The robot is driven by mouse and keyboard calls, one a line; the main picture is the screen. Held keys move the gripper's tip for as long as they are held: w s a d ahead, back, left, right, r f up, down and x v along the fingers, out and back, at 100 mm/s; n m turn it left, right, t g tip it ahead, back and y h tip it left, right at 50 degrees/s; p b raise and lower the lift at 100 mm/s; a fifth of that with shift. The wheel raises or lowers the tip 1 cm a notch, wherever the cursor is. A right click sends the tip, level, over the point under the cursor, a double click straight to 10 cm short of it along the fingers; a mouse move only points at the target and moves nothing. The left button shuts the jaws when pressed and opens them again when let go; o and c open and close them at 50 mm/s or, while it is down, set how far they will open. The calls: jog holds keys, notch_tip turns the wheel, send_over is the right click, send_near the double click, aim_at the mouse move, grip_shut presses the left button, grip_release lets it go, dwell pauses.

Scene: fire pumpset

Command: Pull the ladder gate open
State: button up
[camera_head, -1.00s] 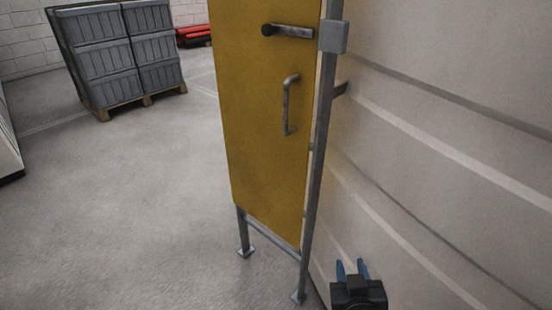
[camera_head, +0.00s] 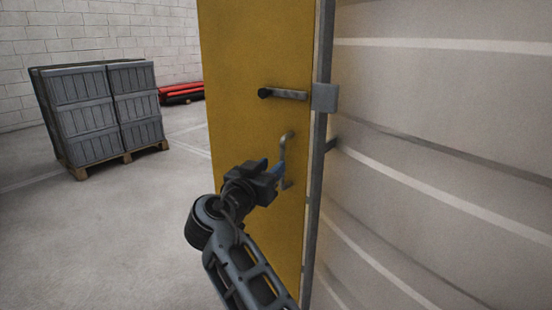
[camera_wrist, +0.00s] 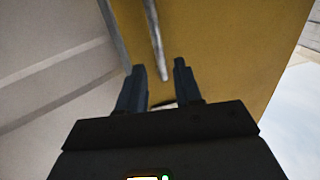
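The ladder gate is a tall yellow panel (camera_head: 255,60). It has a grey lever (camera_head: 287,94) with a dark end, and below that an upright grey pull handle (camera_head: 288,143). My gripper (camera_head: 279,169) is at the lower part of the pull handle and partly hides it. In the wrist view, my gripper (camera_wrist: 160,72) has its two dark fingers apart. A grey bar (camera_wrist: 154,40), apparently the pull handle, runs down toward the gap between them against the yellow panel (camera_wrist: 215,45). I cannot tell whether the fingers touch it.
A grey post (camera_head: 319,150) with a small box (camera_head: 325,97) stands along the gate's right edge. A pale ribbed wall (camera_head: 440,130) is to the right. Stacked grey crates (camera_head: 105,110) on a pallet and red items (camera_head: 182,93) are behind left. The left floor is clear.

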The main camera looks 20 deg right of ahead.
jog(key=shift+p+x, duration=0.45)
jog(key=shift+x, duration=3.05)
grip_shut()
